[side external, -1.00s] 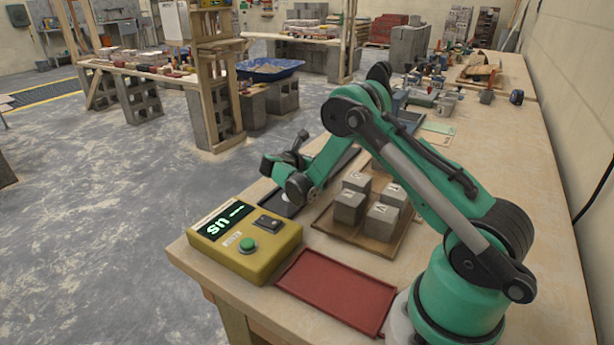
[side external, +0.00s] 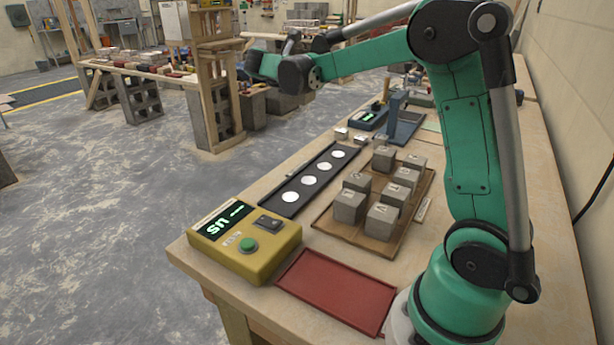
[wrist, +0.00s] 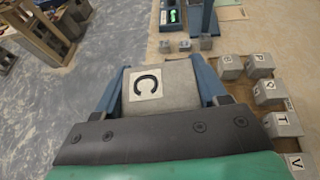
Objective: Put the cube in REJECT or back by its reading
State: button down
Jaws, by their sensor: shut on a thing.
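My gripper (wrist: 160,72) is shut on a grey cube (wrist: 180,98) with a white label marked C, seen in the wrist view between two blue fingers. In the side external view my arm is raised high above the bench's left side; the cube cannot be made out there. Several grey lettered cubes stand on the wooden tray (side external: 322,222); the wrist view shows P, Q, T and V among them. A yellow box (side external: 262,262) with a green button has a lit display (side external: 222,221), seen upside down. An empty red tray (side external: 337,293) lies in front; no REJECT label is readable.
A black strip (side external: 302,201) with several white discs lies between the yellow box and the back. A blue device with a green display (side external: 368,118) and a blue stand (side external: 398,115) are farther back. Small grey blocks (side external: 342,133) sit near the bench's left edge.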

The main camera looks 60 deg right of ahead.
jog(key=a+r+n+t+y, duration=0.2)
jog(key=a+n+t+y, duration=0.4)
jog(key=a, duration=0.6)
jog(key=a+r+n+t+y, duration=0.3)
jog(key=a+n+t, duration=0.3)
jog(key=a, duration=0.6)
jog(key=s+d+f+m+g+h, duration=0.15)
jog(key=d+m+g+h, duration=0.65)
jog(key=d, duration=1)
jog(key=s+d+f+m+g+y, duration=0.2)
jog(key=s+d+f+m+g, duration=0.1)
jog(key=s+d+m+g, duration=1.1)
jog(key=shift+g+y, duration=0.5)
jog(key=f, duration=0.5)
jog(key=d+f, duration=0.1)
jog(key=f, duration=0.9)
jog(key=shift+d+f, duration=0.4)
jog(key=shift+f, duration=2.05)
jog(key=shift+f, duration=0.15)
